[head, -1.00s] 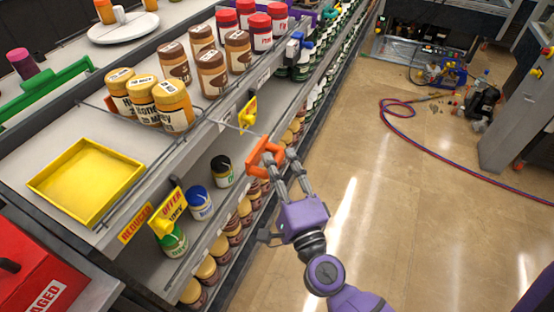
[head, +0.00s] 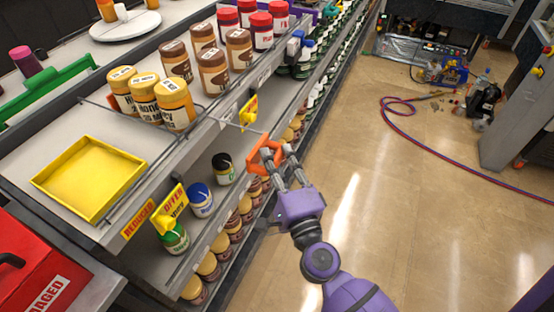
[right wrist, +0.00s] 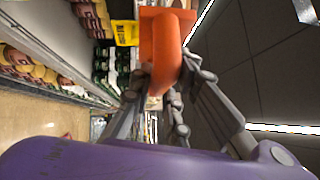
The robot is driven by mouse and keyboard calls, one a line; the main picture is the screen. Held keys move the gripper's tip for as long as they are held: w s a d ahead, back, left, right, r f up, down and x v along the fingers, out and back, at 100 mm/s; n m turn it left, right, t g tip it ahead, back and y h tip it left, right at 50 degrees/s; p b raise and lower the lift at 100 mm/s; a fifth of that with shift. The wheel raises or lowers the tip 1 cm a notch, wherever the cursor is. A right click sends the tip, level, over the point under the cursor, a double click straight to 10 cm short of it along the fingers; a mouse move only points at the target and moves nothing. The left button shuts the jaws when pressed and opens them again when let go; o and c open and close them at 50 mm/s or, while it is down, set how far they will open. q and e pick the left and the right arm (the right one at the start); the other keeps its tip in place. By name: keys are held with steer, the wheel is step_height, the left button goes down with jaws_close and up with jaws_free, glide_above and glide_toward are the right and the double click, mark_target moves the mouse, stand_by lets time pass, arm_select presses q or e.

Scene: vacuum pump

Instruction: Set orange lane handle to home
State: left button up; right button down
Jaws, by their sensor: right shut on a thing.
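The orange lane handle (head: 262,153) sits at the front edge of the upper shelf, at the end of a thin rod running along the lane. My right gripper (head: 284,165), purple with grey fingers, is shut on the handle from the aisle side. In the right wrist view the orange handle (right wrist: 168,50) lies between the grey fingertips (right wrist: 160,90), which partly cover its near end. My left gripper is not in view.
Jars of honey (head: 175,105) and brown-labelled jars (head: 213,72) stand on the upper shelf. A yellow tray (head: 90,178) sits to the left. A blue lane handle (head: 294,46) is farther along the edge. The aisle floor (head: 370,220) is clear nearby; a hose (head: 420,145) lies farther off.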

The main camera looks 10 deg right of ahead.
mark_target(256, 160)
steer(key=w+a, duration=0.1)
steer(key=w+a+p, duration=0.1)
steer(key=a, duration=0.1)
steer(key=w+a, duration=0.1)
steer(key=a, duration=0.1)
steer(key=shift+w+r, duration=0.2)
steer(key=shift+w, duration=0.15)
steer(key=w+a, duration=0.4)
steer(key=a, duration=0.2)
steer(key=shift+f, duration=0.2)
steer(key=shift+w+a, duration=0.1)
steer(key=c, duration=1.7)
jaws_free()
steer(key=shift+o, duration=0.3)
steer(key=shift+w, duration=0.15)
